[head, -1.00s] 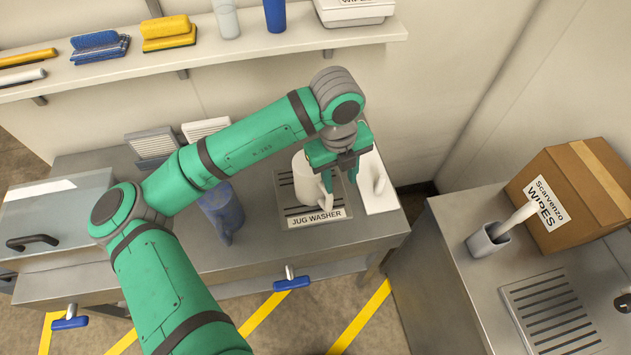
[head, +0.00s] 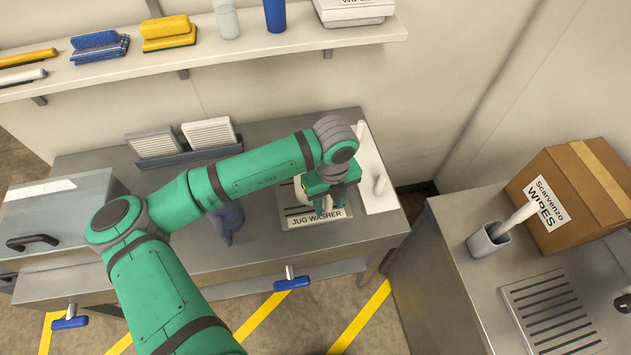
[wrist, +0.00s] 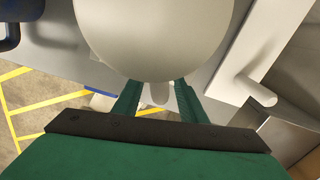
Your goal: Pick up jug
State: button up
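The white jug (wrist: 153,38) fills the top middle of the wrist view, seen from above. Its handle (wrist: 159,94) points toward my gripper (wrist: 157,97). The two green fingers are open, one on each side of the handle, with gaps visible and no clear contact. In the head view my gripper (head: 324,203) is low over the jug washer plate (head: 338,213). My arm hides most of the jug there, and only a pale sliver (head: 299,187) shows.
A blue jug (head: 229,224) stands left of the plate, partly behind my arm. A white board with a peg (head: 372,196) lies to the right. Racks of white panels (head: 208,132) stand at the back. A shelf (head: 215,58) runs along the wall above.

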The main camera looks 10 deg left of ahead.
jog(key=shift+f, duration=0.75)
jog(key=shift+c, duration=0.3)
grip_shut()
